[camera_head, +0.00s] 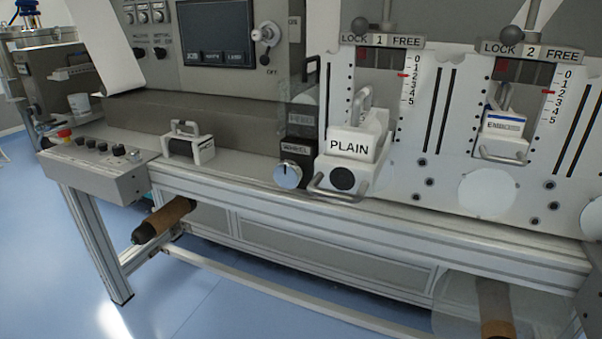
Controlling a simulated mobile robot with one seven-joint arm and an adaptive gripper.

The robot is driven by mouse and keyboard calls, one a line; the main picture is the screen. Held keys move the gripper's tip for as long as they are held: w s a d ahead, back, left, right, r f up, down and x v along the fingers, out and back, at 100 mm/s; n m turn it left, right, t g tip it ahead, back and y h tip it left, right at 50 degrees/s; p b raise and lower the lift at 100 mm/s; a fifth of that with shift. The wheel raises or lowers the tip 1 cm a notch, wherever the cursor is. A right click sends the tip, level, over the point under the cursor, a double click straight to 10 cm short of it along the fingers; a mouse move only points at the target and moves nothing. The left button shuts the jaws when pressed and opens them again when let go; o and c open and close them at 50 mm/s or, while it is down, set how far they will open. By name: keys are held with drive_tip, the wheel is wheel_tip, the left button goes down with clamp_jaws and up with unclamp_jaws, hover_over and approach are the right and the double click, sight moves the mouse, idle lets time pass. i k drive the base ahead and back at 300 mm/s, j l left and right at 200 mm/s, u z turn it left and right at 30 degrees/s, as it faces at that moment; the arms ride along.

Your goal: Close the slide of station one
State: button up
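Station one is the white panel under the plate marked "LOCK 1 FREE" (382,41). Its slide (342,181) sticks out from the panel toward me over the bench's front, with a metal bar handle (336,194) at its front. A white block marked "PLAIN" (349,148) with a grey top handle sits on the slide. Station one's lever has a dark ball knob (360,53) on the left, LOCK side of the plate. My gripper is not in view.
Station two (531,52), at right, holds a block marked "EMBOSS" (503,124), set farther back. A "WHEEL" knob (288,174) stands close left of station one's slide. A handled block (188,143) lies on the bench. The floor (215,275) at front left is clear.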

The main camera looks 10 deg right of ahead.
sight(359, 178)
drive_tip(key=k+l, duration=0.2)
drive_tip(key=k, duration=0.15)
drive_tip(key=k+l, duration=0.15)
drive_tip(key=k, duration=0.2)
drive_tip(key=k+l, duration=0.2)
drive_tip(key=k, duration=0.15)
drive_tip(key=u, duration=0.05)
